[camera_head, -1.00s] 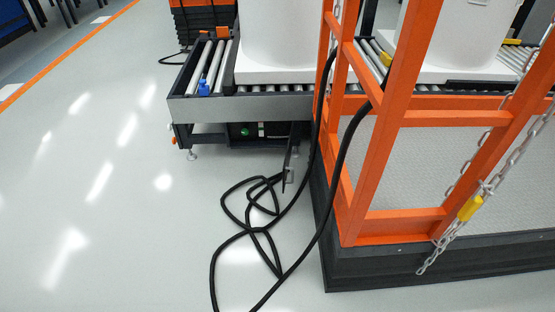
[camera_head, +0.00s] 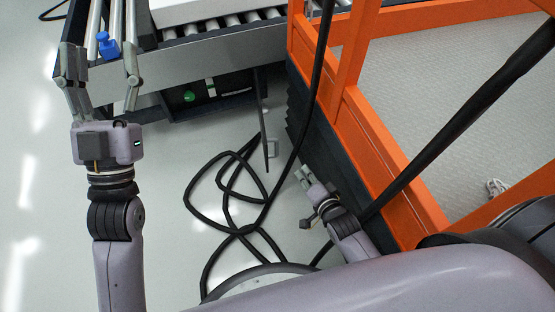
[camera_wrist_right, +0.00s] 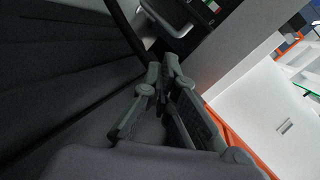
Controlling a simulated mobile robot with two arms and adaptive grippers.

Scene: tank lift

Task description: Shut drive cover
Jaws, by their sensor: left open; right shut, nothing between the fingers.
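The drive cover (camera_head: 263,125) is a thin dark panel standing open, seen nearly edge-on below the conveyor, with a small grey handle (camera_head: 272,147) on its right face. Beside it, the drive bay (camera_head: 215,98) under the conveyor is exposed, with a green button (camera_head: 190,96). My right gripper (camera_head: 303,174) is shut and empty, low to the right of the cover and apart from it. In the right wrist view its closed fingers (camera_wrist_right: 165,70) point towards a grey handle-like part (camera_wrist_right: 172,16). My left gripper (camera_head: 100,58) is open at the conveyor's left end, around or above a blue part (camera_head: 107,46); contact is unclear.
The orange lift frame (camera_head: 375,135) and its dark base stand close to my right gripper. A black cable (camera_head: 195,205) lies looped on the floor below the cover, and another black hose (camera_head: 310,110) hangs in front of the frame.

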